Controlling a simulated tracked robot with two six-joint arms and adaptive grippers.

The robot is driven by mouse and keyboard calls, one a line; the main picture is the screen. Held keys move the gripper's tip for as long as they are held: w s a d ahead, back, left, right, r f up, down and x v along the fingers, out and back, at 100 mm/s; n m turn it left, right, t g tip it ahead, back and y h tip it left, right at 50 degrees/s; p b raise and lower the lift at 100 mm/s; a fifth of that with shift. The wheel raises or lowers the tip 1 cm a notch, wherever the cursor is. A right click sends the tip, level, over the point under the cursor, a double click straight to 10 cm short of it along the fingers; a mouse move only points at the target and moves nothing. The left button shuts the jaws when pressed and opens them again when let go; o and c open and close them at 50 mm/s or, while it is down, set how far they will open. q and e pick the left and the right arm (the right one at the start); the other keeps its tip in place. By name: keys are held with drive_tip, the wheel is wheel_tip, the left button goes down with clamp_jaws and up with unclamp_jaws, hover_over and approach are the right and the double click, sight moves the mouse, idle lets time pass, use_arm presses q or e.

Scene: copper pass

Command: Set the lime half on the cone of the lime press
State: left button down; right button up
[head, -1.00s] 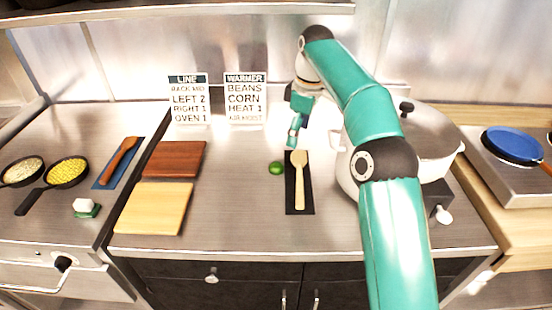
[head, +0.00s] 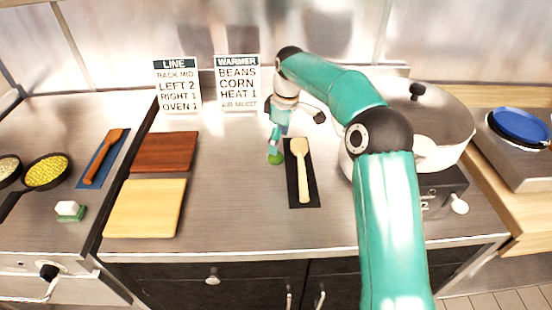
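The small green lime half (head: 275,158) lies on the steel counter, left of the black mat, in the head view. My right arm comes in from the right, and its gripper (head: 276,153) points down at the lime half from behind. The fingertips partly cover it, and I cannot tell whether they close on it. I cannot make out a lime press with a cone. My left gripper is not in view.
Brown (head: 165,152) and pale (head: 146,208) boards lie left. A white-and-green block (head: 70,210) sits further left. A large pot (head: 440,125) stands right. Two signs (head: 178,85) (head: 238,82) stand behind.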

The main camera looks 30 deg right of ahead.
drive_tip(key=shift+w+a+f+p, duration=0.1)
drive_tip(key=shift+w+f+p, duration=0.1)
drive_tip(key=shift+f, duration=1.3)
drive_tip(key=shift+w+a+f+p, duration=0.1)
drive_tip(key=shift+w+f+p, duration=0.05)
drive_tip(key=shift+f, duration=1.3)
drive_tip(key=c, duration=0.8)
